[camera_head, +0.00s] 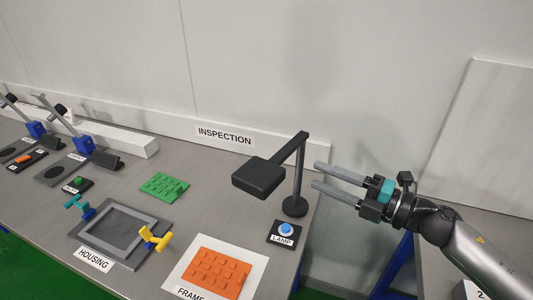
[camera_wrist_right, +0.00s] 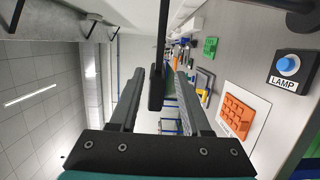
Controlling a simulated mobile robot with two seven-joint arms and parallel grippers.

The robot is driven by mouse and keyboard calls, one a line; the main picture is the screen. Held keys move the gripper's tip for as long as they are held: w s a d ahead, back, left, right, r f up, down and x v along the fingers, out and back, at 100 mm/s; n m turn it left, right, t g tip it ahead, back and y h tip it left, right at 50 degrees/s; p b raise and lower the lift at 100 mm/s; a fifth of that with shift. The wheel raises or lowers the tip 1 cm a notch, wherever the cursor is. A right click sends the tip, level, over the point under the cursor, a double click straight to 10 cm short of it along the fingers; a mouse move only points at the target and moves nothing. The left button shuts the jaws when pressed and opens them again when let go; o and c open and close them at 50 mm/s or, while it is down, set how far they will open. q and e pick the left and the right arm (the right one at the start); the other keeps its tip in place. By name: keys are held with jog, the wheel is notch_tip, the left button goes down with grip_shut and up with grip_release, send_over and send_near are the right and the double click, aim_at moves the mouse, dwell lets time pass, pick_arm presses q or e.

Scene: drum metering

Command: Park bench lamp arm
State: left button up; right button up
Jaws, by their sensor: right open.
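The bench lamp has a black box-shaped head (camera_head: 260,175) on a dark arm (camera_head: 290,144). The arm joins an upright post (camera_head: 298,175) on a round base (camera_head: 295,207) near the bench's right end. My right gripper (camera_head: 316,175) is open and empty, just right of the post with its fingers pointing at the lamp and a small gap left. In the wrist view the lamp head (camera_wrist_right: 155,92) shows edge-on in line between the fingers of my right gripper (camera_wrist_right: 160,72). My left gripper is out of view.
A blue LAMP button (camera_head: 286,229) sits in front of the base. Nearby are an orange part (camera_head: 218,272) on a white FRAME mat, a grey HOUSING fixture (camera_head: 84,241) with clamps, and a green part (camera_head: 164,186). A wall stands behind; a gap separates the bench from another at right.

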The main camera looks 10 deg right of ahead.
aim_at(274, 157)
jog(key=p+x, duration=0.1)
jog(key=x, duration=1.3)
jog(key=shift+w+a+p, duration=0.15)
jog(key=shift+p, duration=0.2)
jog(key=shift+c, duration=0.4)
grip_shut()
dwell(0.5)
